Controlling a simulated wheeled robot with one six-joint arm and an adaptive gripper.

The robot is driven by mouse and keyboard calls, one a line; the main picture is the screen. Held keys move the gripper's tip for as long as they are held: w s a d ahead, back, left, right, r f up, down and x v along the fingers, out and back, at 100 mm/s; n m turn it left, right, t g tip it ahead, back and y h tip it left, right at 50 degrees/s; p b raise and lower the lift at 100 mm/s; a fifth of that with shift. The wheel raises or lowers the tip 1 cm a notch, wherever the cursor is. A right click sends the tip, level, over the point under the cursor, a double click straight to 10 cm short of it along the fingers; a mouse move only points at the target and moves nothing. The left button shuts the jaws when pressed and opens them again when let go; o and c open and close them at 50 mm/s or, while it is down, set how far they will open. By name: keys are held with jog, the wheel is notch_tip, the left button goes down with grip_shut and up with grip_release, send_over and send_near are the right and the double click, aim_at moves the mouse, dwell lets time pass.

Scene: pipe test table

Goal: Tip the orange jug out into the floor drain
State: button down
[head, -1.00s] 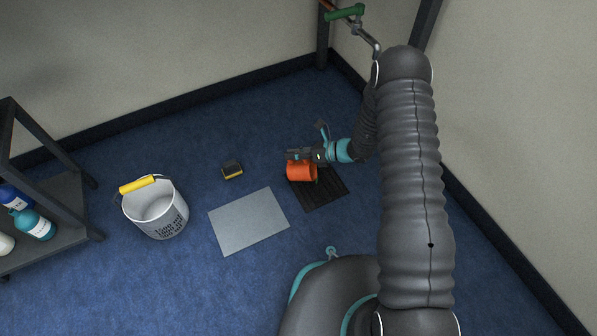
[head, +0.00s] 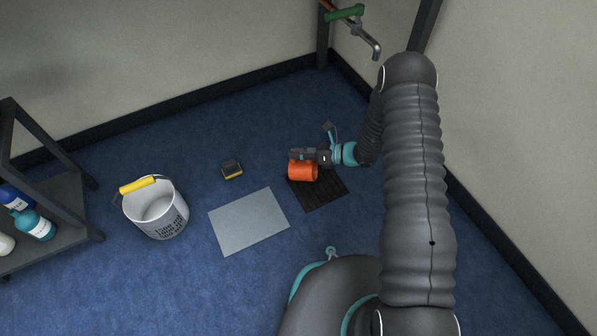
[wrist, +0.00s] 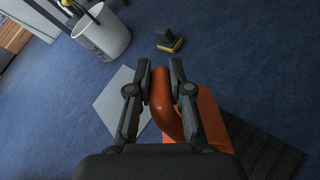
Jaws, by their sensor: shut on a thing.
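The orange jug (head: 302,172) is held by my gripper (head: 299,155) above the left part of the dark floor drain (head: 322,194). The slatted drain (wrist: 262,151) shows at the lower right there. The jug's inside and any liquid cannot be seen.
A grey flat sheet (head: 249,221) lies left of the drain. A white bucket (head: 158,211) with a yellow grip stands farther left, and a yellow-black block (head: 232,169) lies between. A shelf (head: 48,238) holds bottles. A tap (head: 368,38) is at the back wall corner.

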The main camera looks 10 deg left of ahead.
jog(key=shift+a+f+h+p, duration=0.3)
jog(key=shift+a+h+p, duration=0.1)
jog(key=shift+a+h, duration=0.4)
jog(key=shift+w+a+f, duration=0.1)
jog(key=shift+a+f, duration=0.2)
jog(key=shift+f, duration=0.1)
jog(key=shift+h, duration=0.3)
jog(key=shift+w+a+f+g+h+p, duration=0.15)
jog(key=shift+a+f+h+p, duration=0.25)
jog(key=shift+a+h+p, duration=0.35)
jog(key=shift+s+a+f+g+h+p, duration=0.1)
jog(key=shift+a+f+h+p, duration=0.4)
jog(key=shift+h+p, duration=0.4)
jog(key=shift+w+a+f+g+h+p, duration=0.15)
jog(key=shift+a+f+h+p, duration=0.15)
jog(key=shift+a+h+p, duration=0.5)
jog(key=shift+d+r, duration=0.1)
jog(key=shift+d, duration=0.05)
